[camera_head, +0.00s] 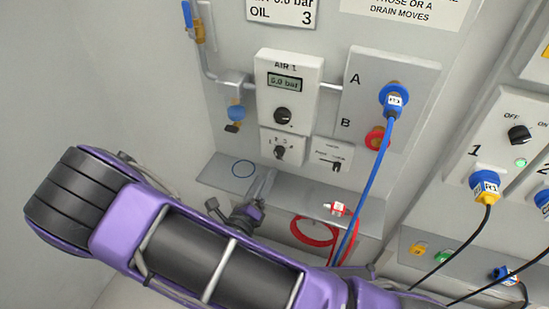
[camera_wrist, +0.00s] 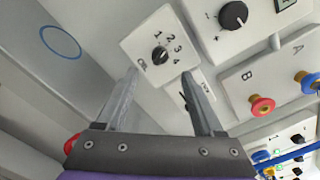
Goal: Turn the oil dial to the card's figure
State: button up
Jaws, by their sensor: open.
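The oil dial (camera_head: 279,152) is a small black knob on a white plate below the air regulator, with figures around it. In the wrist view the oil dial (camera_wrist: 160,55) shows the figures 1 to 4 around it and an OIL label below; I cannot tell surely which figure its pointer marks. The card (camera_head: 281,14) at the top reads OIL 3; its upper edge is cut off. My gripper (camera_head: 265,176) is open and empty, below the dial in the head view. In the wrist view my gripper's fingertips (camera_wrist: 160,75) lie either side below the dial, apart from it.
The air regulator (camera_head: 288,90) with a larger black knob (camera_wrist: 233,15) sits just above the dial. A small switch plate (camera_head: 333,155) is to the right. A blue hose (camera_head: 371,175) hangs from port A. A shelf (camera_head: 310,196) with a blue ring (camera_head: 243,169) runs below.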

aim_at(276, 155)
jog(key=x, duration=0.8)
jog(key=shift+w+d, duration=0.1)
jog(key=shift+w, duration=0.1)
grip_shut()
